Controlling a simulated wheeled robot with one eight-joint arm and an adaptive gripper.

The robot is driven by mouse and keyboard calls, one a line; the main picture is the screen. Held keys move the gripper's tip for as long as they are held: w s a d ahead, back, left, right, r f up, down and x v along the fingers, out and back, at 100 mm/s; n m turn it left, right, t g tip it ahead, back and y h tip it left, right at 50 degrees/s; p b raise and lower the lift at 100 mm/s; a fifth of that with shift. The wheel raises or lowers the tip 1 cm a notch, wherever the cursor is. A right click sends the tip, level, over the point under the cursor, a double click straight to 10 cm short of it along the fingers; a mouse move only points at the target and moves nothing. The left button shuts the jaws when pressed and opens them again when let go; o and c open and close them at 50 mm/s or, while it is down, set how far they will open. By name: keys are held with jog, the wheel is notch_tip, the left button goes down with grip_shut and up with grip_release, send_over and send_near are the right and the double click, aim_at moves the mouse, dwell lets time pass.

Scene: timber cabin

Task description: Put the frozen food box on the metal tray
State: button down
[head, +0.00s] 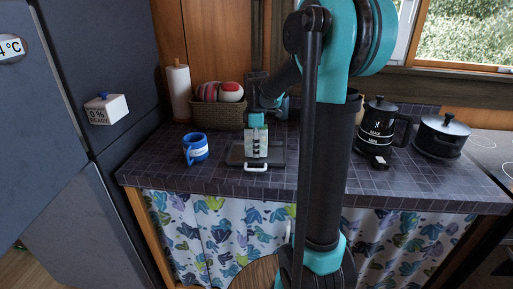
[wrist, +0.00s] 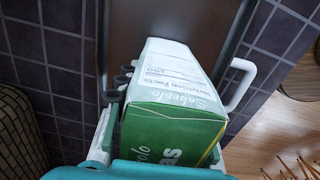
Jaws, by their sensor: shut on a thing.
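The frozen food box (head: 257,146), white and green with printed text, is upright in my gripper. The wrist view shows its green end and white side (wrist: 180,125) close up. The metal tray (head: 277,155) is dark and flat with a white handle at its front; it lies on the tiled counter and also shows in the wrist view (wrist: 180,18). My gripper (head: 257,129) is shut on the box, with its fingers at either side (wrist: 160,110). The box is over the tray; I cannot tell whether its bottom touches it.
A blue and white mug (head: 195,148) stands left of the tray. A wicker basket (head: 218,115) and a paper towel roll (head: 179,92) are behind. A black kettle (head: 378,125) and a pot (head: 442,138) stand at right. The counter's front edge (head: 220,184) is close to the tray.

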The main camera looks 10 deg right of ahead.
jog(key=c, duration=1)
grip_release()
jog(key=shift+f, duration=0.1)
jog(key=shift+o, duration=0.2)
notch_tip(320, 180, up, 12)
jog(key=shift+r, duration=0.15)
